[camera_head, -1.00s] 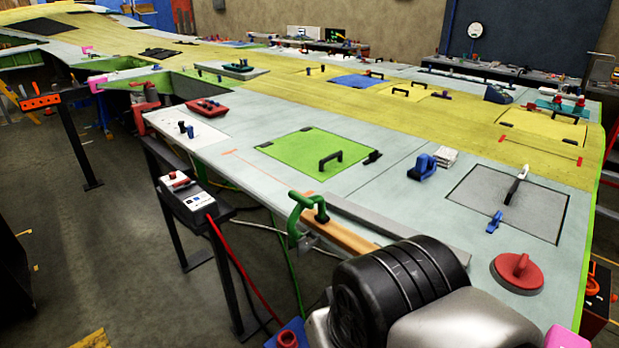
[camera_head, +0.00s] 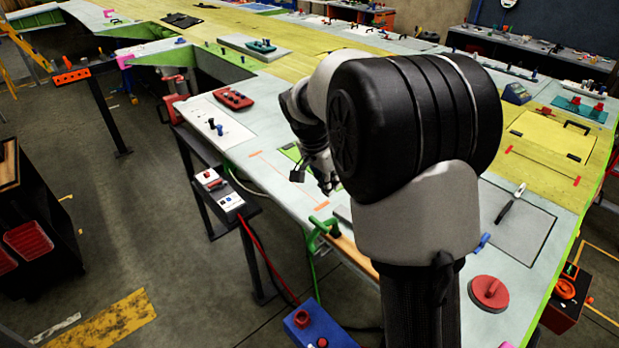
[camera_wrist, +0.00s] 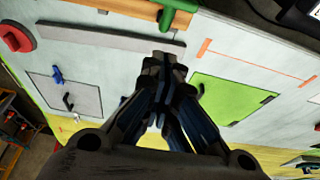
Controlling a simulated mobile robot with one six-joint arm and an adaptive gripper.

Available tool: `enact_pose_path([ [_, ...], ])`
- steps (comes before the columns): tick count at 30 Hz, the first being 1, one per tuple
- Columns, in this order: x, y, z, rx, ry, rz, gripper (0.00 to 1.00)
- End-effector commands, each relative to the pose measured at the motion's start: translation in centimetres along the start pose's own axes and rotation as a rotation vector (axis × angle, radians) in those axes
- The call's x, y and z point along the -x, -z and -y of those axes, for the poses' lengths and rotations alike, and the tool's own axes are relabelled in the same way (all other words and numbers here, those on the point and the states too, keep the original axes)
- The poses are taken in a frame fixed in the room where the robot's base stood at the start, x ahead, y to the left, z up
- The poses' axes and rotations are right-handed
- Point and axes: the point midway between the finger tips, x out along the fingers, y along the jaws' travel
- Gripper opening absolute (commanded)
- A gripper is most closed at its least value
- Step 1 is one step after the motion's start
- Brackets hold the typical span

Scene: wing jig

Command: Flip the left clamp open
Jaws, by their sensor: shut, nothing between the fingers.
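A green clamp (camera_head: 322,232) grips the table's near edge over a wooden strip (camera_head: 347,246); it also shows at the top of the wrist view (camera_wrist: 177,12). A red clamp (camera_head: 178,102) sits farther left on the edge. A small blue clamp (camera_head: 482,242) and a black-and-white handle (camera_head: 510,204) are on the grey panel at right. I cannot tell which one is the left clamp. My gripper (camera_head: 314,184) is shut and empty above the table, beyond the green clamp and near the green panel. In the wrist view its fingers (camera_wrist: 160,62) are together, touching no clamp.
The green panel (camera_wrist: 225,98) is largely hidden by my arm in the head view. A grey bar (camera_wrist: 110,38) lies near the table edge. A switch box (camera_head: 220,190) stands before the table.

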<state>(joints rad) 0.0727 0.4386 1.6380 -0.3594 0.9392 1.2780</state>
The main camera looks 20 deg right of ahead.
Motion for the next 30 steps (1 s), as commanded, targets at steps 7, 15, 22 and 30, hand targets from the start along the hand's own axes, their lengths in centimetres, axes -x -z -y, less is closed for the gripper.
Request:
enact_pose_path([
  [7,-0.4,0.4,0.5,-0.027,-0.009,-0.004,0.00],
  [15,-0.8,0.4,0.4,-0.026,-0.010,-0.003,0.00],
  [22,-4.1,0.4,0.3,-0.026,-0.012,-0.001,0.00],
  [30,-9.9,0.4,0.2,-0.026,-0.012,-0.001,0.00],
])
